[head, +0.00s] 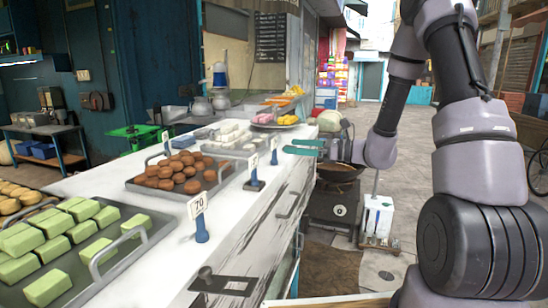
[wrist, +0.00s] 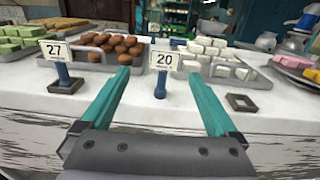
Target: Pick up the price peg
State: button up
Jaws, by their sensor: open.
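Several price pegs, each a white number card on a blue post, stand along the counter's front edge. The peg marked 20 (wrist: 162,64) stands upright, straight ahead of my gripper (wrist: 159,77) in the wrist view, and appears between the two teal fingers. My gripper is open and empty; the fingers do not touch this peg. The peg marked 27 (wrist: 60,70) stands to its left on a dark square base. In the head view, my gripper (head: 288,147) is at the counter edge, beside a peg (head: 274,153). A nearer peg (head: 201,226) also shows there.
The white counter (head: 232,212) holds trays of green blocks (head: 50,286), brown balls (head: 177,171) and white pieces (wrist: 207,58). A dark square frame (wrist: 241,104) lies right of peg 20. A stove with a pan (head: 338,172) stands beyond the counter.

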aim_at(274, 151)
jog(key=x, duration=1)
jog(key=shift+w+a+f, duration=0.15)
jog(key=shift+w+a, duration=0.05)
jog(key=shift+w, duration=0.3)
jog(key=c, duration=1.5)
